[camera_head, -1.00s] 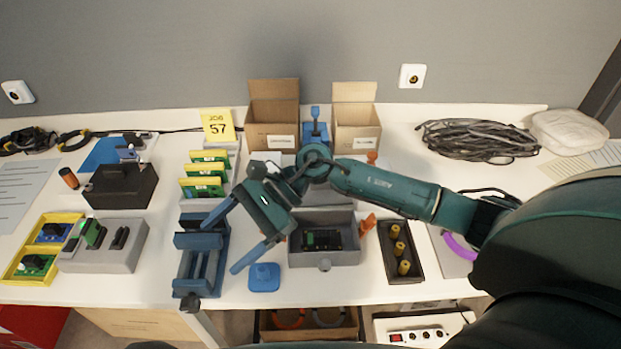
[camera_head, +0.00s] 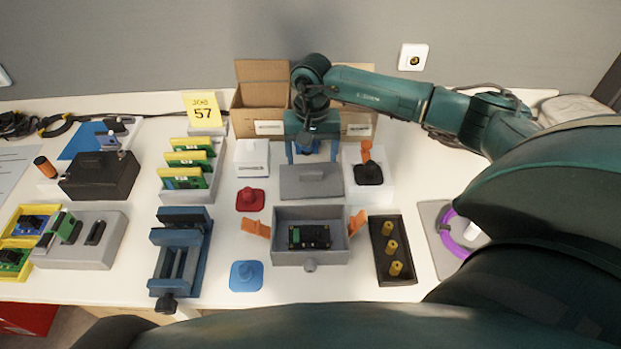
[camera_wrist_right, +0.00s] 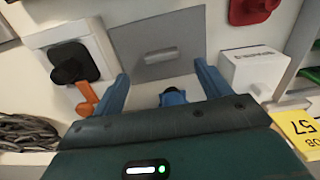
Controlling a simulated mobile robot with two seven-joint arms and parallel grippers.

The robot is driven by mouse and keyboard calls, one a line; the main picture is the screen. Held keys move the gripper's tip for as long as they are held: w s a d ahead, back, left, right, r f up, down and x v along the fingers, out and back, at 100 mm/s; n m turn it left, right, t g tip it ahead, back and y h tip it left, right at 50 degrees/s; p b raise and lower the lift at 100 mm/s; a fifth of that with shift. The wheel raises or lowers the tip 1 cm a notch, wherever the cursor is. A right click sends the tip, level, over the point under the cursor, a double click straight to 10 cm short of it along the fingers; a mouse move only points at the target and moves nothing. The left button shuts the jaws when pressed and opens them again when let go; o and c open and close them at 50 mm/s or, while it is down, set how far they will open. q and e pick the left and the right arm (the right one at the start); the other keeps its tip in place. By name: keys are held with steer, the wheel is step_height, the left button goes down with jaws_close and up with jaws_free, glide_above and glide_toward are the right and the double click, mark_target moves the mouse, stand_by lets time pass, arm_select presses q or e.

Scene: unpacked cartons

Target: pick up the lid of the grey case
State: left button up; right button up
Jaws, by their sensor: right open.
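The grey lid (camera_head: 311,182) lies flat on the table behind the open grey case (camera_head: 283,253), which holds a dark green circuit board (camera_head: 309,237). The lid has a small raised handle in its middle. It also shows in the right wrist view (camera_wrist_right: 158,38), beyond the fingertips. My right gripper (camera_head: 312,158) is open and empty, pointing down at the lid's far edge. In the right wrist view its two blue fingers (camera_wrist_right: 160,80) stand apart near the lid's near corners. My left gripper is not in view.
A white box (camera_head: 252,158) stands left of the lid, and a black-knobbed stand (camera_head: 369,173) stands right. A blue object (camera_wrist_right: 173,97) lies between my fingers. Cardboard cartons (camera_head: 262,100) stand behind. Orange clips (camera_head: 257,228) flank the case.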

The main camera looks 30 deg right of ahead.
mark_target(311, 172)
step_height(311, 172, down, 5)
steer(key=shift+a+r+p, duration=0.1)
steer(key=shift+p, duration=0.35)
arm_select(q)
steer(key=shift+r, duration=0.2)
arm_select(e)
steer(key=shift+w+f, duration=0.1)
steer(key=shift+f, duration=0.4)
steer(key=c, duration=1.1)
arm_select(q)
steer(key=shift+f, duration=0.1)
arm_select(e)
steer(key=shift+r, duration=0.15)
